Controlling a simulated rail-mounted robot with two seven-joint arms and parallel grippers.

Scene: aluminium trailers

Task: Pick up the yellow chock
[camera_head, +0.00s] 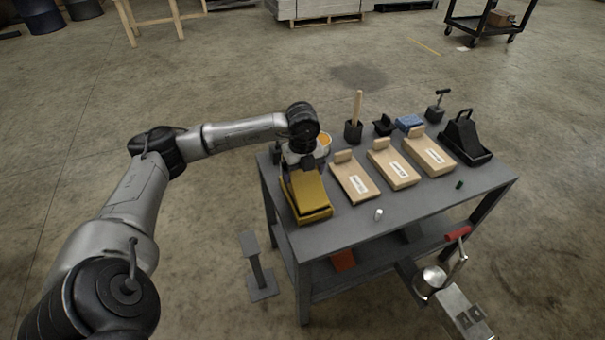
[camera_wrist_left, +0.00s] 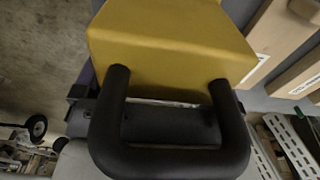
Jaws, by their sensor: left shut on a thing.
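The yellow chock (camera_head: 309,193) is at the left end of the grey table (camera_head: 375,222), its sloped face toward the front. My left gripper (camera_head: 297,163) is directly over its back end and shut on it. In the left wrist view the chock (camera_wrist_left: 170,45) fills the upper middle, with a black U-shaped handle (camera_wrist_left: 170,160) in front of it. The wrist and gripper hide the chock's back end in the head view. I cannot tell whether its underside touches the table. My right gripper is not in view.
Several tan wooden chocks, including one (camera_head: 354,183) just right of the yellow chock, stand in a row. A black chock (camera_head: 466,138) is at the right end. A small white cylinder (camera_head: 379,214) lies near the front edge. A grey stand (camera_head: 258,270) is on the floor at left.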

